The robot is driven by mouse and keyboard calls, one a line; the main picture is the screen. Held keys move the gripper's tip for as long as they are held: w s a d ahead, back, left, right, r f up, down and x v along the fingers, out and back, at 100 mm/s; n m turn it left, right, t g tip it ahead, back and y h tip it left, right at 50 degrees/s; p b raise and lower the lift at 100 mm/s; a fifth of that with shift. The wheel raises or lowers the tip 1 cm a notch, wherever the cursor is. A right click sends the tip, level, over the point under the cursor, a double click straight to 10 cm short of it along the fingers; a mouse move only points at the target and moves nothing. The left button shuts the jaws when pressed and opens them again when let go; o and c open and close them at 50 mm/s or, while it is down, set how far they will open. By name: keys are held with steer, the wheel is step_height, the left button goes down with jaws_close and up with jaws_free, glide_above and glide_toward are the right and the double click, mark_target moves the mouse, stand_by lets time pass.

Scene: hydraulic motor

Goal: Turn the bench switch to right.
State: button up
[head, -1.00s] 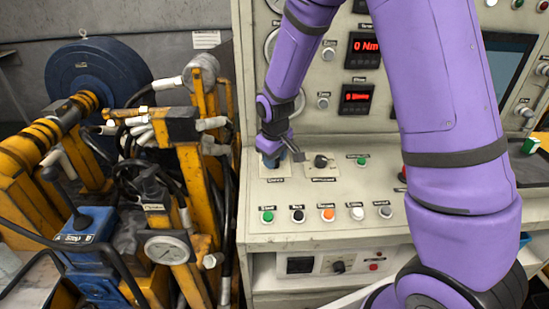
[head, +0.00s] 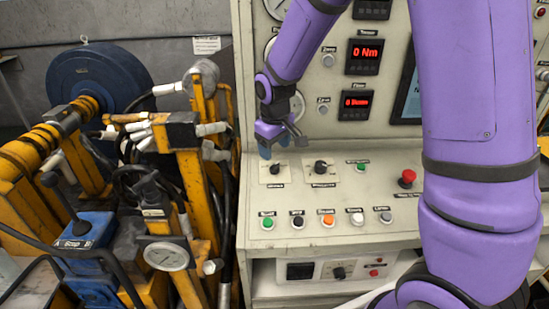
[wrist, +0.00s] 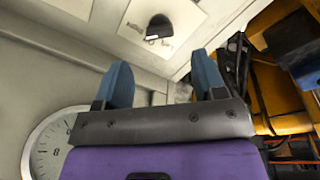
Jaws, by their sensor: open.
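Two black rotary switches sit side by side on pale plates on the sloped console top: a left switch (head: 275,169) and a right switch (head: 320,167). Their small labels are too blurred to read, so I cannot tell which is the bench switch. My gripper (head: 275,146) is open and empty, just above and behind the left switch, apart from it. In the wrist view, its two blue fingers (wrist: 162,77) stand spread apart, and a black knob (wrist: 158,30) on a pale plate lies beyond them. The knob's exact pointing direction is unclear.
A row of buttons (head: 328,220) lies in front of the switches, and a red mushroom button (head: 407,178) stands to the right. Upright displays (head: 357,105) and gauges are behind. Yellow and blue hydraulic machinery (head: 165,200) with hoses stands close on the left.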

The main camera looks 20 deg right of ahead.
steer(key=shift+s+a+r, duration=0.1)
steer(key=shift+s+r, duration=0.05)
steer(key=shift+r, duration=0.9)
steer(key=shift+s+r, duration=0.15)
steer(key=shift+r, duration=0.9)
steer(key=s+d+r+m+t, duration=0.25)
steer(key=s+d+r, duration=0.25)
steer(key=s+r, duration=0.8)
steer(key=s+d+r+m, duration=0.2)
steer(key=s+r, duration=0.1)
steer(key=s, duration=1.1)
steer(key=shift+s+d+r+m+t+y, duration=0.2)
steer(key=shift+s+r+m+t+y, duration=0.15)
steer(key=shift+s+t, duration=0.1)
steer(key=shift+w, duration=0.1)
